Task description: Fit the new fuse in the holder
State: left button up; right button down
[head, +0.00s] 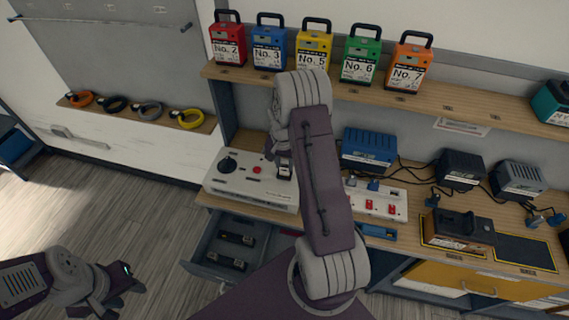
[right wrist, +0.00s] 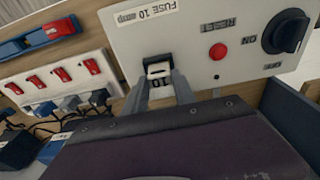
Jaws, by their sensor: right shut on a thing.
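The white fuse panel (head: 245,182) lies on the bench with a black knob, a red button and a "FUSE 10" label. My right gripper (head: 284,168) is at its right end, partly behind my own arm. In the right wrist view its fingers (right wrist: 159,80) are shut on a pale fuse marked 10 (right wrist: 158,84). The fuse is at the dark fuse holder (right wrist: 157,64) in the panel. I cannot tell how deep it sits. My left gripper (head: 130,280) is low at the left, away from the bench; its jaws are too small to judge.
An open drawer (head: 215,269) below the panel holds dark parts (head: 236,238). Beside the panel is a power strip with red switches (head: 372,205), then chargers (head: 370,148) with cables. Numbered battery packs (head: 314,52) stand on the shelf above. The floor at left is clear.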

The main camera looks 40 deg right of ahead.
jog(key=shift+f+b, duration=0.55)
jog(key=shift+f, duration=0.3)
jog(key=c, duration=0.9)
grip_release()
jog(key=shift+c, duration=0.2)
jog(key=shift+r, duration=0.1)
notch_tip(320, 180, up, 9)
jog(key=b, duration=0.1)
jog(key=shift+s+a, duration=0.35)
jog(key=shift+a, duration=0.1)
